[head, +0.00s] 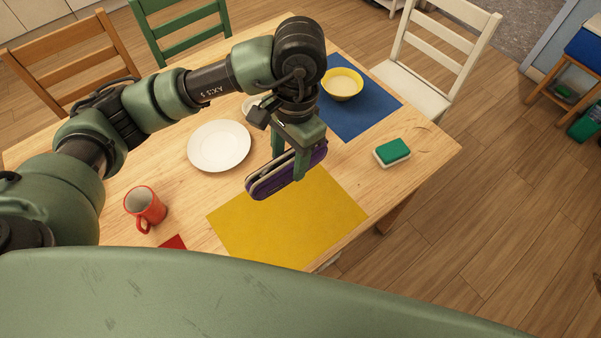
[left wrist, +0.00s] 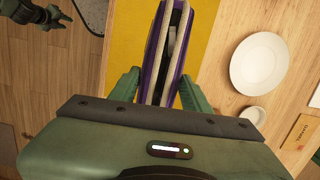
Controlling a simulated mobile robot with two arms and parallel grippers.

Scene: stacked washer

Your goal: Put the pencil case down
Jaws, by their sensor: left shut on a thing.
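A purple pencil case (head: 268,180) with a pale zip edge is held by my left gripper (head: 288,165), over the back part of a yellow mat (head: 300,222) on the wooden table. The left wrist view also shows the pencil case (left wrist: 165,40) between the two green fingers of my left gripper (left wrist: 160,95), with the yellow mat (left wrist: 212,25) beyond it. I cannot tell from these views whether its lower edge touches the mat. My right gripper is not seen in the head view.
A white plate (head: 219,146) and a red mug (head: 146,207) stand left of the yellow mat. A blue mat (head: 362,118) with a yellow bowl (head: 342,84) lies behind. A green and white sponge (head: 393,152) lies right. The yellow mat's front is clear.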

